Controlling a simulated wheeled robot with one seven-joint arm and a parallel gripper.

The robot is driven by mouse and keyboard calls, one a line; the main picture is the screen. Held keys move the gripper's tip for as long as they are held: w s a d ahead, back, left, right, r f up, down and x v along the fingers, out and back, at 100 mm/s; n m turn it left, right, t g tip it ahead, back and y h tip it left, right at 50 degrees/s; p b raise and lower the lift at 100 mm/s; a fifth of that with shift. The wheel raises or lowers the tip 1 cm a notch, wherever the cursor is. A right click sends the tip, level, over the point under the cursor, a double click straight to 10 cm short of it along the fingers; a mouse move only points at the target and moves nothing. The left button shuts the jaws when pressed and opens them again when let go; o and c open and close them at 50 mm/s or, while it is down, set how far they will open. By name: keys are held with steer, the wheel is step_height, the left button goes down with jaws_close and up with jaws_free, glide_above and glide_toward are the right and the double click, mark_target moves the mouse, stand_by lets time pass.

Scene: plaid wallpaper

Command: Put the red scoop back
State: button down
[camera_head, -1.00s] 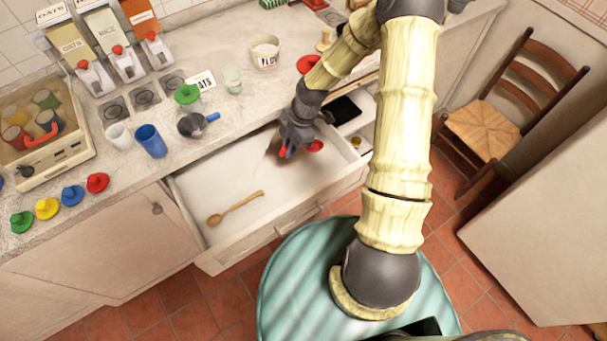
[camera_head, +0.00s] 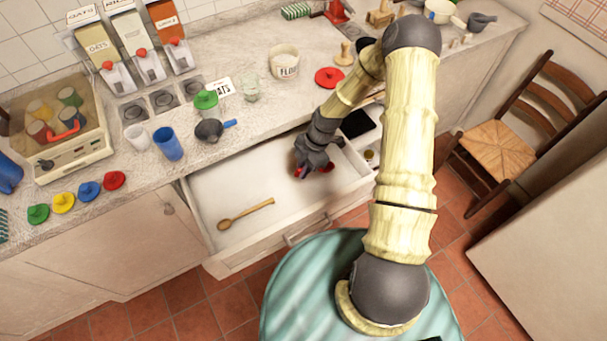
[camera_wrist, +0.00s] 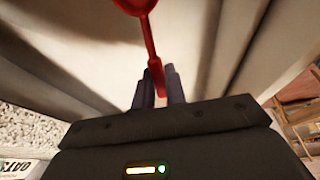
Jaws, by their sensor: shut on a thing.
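The red scoop (camera_wrist: 149,35) is in my gripper (camera_wrist: 158,88), its handle between the two dark fingers in the wrist view. Its bowl points away from me and is cut off by the top edge. In the head view my gripper (camera_head: 305,174) is low at the right part of the open drawer (camera_head: 222,185). Small red parts of the scoop (camera_head: 329,168) show beside it; my gripper hides most of the rest. I cannot tell whether the scoop touches the drawer floor.
A wooden spoon (camera_head: 245,214) lies in the drawer's left part. The counter above holds a blue cup (camera_head: 168,144), a dark scoop with blue handle (camera_head: 210,130) and a red lid (camera_head: 328,77). The drawer's middle is clear.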

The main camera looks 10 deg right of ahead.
steer(key=shift+f+p, duration=0.45)
steer(key=shift+f, duration=1.6)
steer(key=shift+f, duration=0.2)
steer(key=c, duration=1.4)
jaws_free()
steer(key=shift+c, duration=0.2)
steer(key=shift+r, duration=0.2)
steer(key=b+v, duration=0.2)
steer(key=v, duration=1)
steer(key=shift+b, duration=0.3)
